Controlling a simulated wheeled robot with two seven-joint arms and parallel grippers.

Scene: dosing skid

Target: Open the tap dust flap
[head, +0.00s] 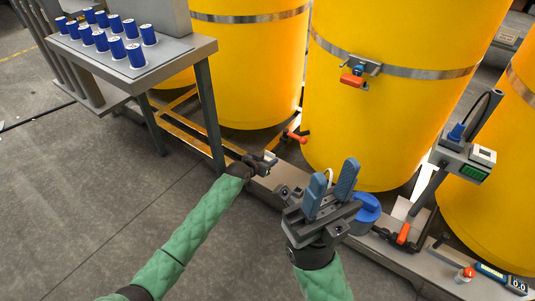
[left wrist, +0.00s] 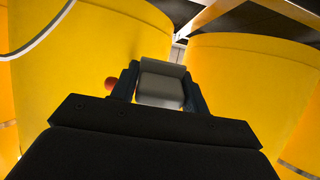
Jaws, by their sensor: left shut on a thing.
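My left gripper (head: 268,163) is low beside the base of the middle yellow tank, just left of a tap with an orange handle (head: 297,136). In the left wrist view its fingers are shut on a grey flap-like piece (left wrist: 161,84), which looks like the dust flap. How far the flap is open cannot be told, as the gripper covers most of it in the head view. Something orange (left wrist: 111,84) shows left of the fingers there. My right gripper (head: 332,190) points up in the foreground, its blue fingers apart with nothing clearly held.
Large yellow tanks (head: 385,120) stand behind the skid rail. A blue round item (head: 367,208) is just behind my right gripper. A grey table (head: 180,58) with several blue cups stands at upper left. A meter device (head: 463,158) stands at right. The floor at left is clear.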

